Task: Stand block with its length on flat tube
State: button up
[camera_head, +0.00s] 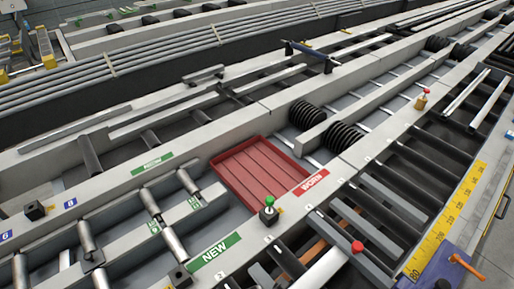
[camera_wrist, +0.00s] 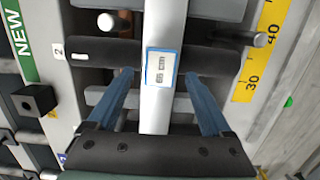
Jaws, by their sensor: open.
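In the wrist view a pale flat bar (camera_wrist: 158,112), which looks like the flat tube, runs up the picture between my fingers. A small blue-edged piece with a white printed face (camera_wrist: 162,68) lies over it; I cannot tell whether this is the block or a label. My gripper (camera_wrist: 158,78) is open, with one blue finger on each side of the bar and a visible gap on both sides. I cannot tell whether the fingertips are above the bar or level with it. My gripper does not show in the head view.
Dark rollers (camera_wrist: 105,52) cross beside the bar. A black block-like fitting (camera_wrist: 38,99) sits at left, near the green NEW sign (camera_wrist: 18,40). A yellow scale (camera_wrist: 262,50) is at right. The head view shows a red tray (camera_head: 250,172) and red-knobbed (camera_head: 357,247) and green-knobbed (camera_head: 269,213) fittings.

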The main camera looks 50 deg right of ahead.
notch_tip(320, 180, up, 9)
jog(key=a, duration=0.1)
jog(key=w+r+m+t+h, duration=0.3)
jog(key=w+r+t, duration=0.5)
jog(key=w+r, duration=0.9)
jog(key=w+a+r+m+t, duration=0.2)
jog(key=w+r+t, duration=0.15)
jog(key=r, duration=0.35)
jog(key=w+a+r+m+t, duration=0.1)
jog(key=w+r+m+t, duration=0.1)
jog(key=w+r, duration=0.4)
jog(key=s+a+r+m+t+y, duration=0.1)
jog(key=a+r+m+t, duration=0.15)
jog(key=r, duration=0.65)
jog(key=a+r+m+t, duration=0.1)
jog(key=a+r+t, duration=0.25)
jog(key=r, duration=0.45)
jog(key=s+a+r+m+t+y+b, duration=0.1)
jog(key=s+a+r+m+t, duration=0.1)
jog(key=r, duration=0.6)
jog(key=s+a+r+m+t+y+b, duration=0.1)
jog(key=s+a+r+m+t+y, duration=0.1)
jog(key=s+a+r+t, duration=0.3)
jog(key=shift+s+a+r+m+t+b, duration=0.3)
jog(key=shift+s+r+t, duration=0.35)
jog(key=shift+s+r, duration=1.45)
jog(key=shift+w+d, duration=0.1)
